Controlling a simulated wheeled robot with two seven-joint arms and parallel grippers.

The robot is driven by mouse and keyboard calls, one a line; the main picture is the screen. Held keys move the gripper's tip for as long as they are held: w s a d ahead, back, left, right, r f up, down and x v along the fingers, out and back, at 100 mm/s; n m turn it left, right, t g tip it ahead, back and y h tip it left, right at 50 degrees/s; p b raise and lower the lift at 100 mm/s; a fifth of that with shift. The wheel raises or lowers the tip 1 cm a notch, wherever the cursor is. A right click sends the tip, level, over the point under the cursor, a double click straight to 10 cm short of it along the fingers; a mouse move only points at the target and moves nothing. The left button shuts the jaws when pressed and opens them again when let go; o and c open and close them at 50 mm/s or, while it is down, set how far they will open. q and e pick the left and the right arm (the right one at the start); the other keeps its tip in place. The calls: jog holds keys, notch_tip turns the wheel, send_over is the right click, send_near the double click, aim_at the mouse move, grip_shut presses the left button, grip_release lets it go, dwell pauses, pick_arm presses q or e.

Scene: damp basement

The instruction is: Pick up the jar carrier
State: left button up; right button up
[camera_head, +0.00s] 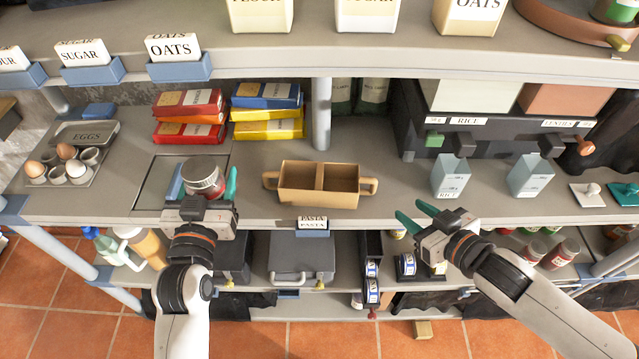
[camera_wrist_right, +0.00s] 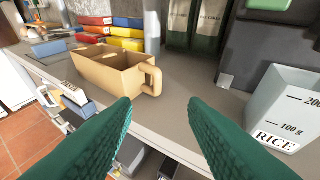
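The jar carrier (camera_head: 318,184) is a tan box with two empty compartments and a loop handle at each end. It stands upright on the middle shelf behind the PASTA label. In the right wrist view the carrier (camera_wrist_right: 110,75) is ahead and left, its near handle (camera_wrist_right: 152,80) beyond the fingertips. My right gripper (camera_head: 412,214) is open and empty, in front of the shelf edge, right of the carrier and apart from it.
Light RICE containers (camera_head: 450,177) stand right of the carrier, one close to the right finger in the wrist view. Red, blue and yellow packs (camera_head: 266,108) lie behind it. An egg tray (camera_head: 62,182) is at far left. The upper shelf (camera_head: 280,62) overhangs. Shelf around the carrier is clear.

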jog(key=p, duration=0.1)
send_near(375, 189)
jog(key=x, duration=0.3)
jog(key=shift+w+d+r, duration=0.1)
jog(key=shift+w+d, duration=0.05)
jog(key=shift+w, duration=0.15)
jog(key=p+x, duration=0.2)
jog(key=x, duration=0.2)
jog(key=shift+w+a+f, duration=0.15)
jog(key=shift+a+f, duration=0.15)
jog(key=shift+w+a+f, duration=0.15)
jog(key=shift+w+f, duration=0.05)
jog(key=shift+c, duration=0.2)
grip_shut()
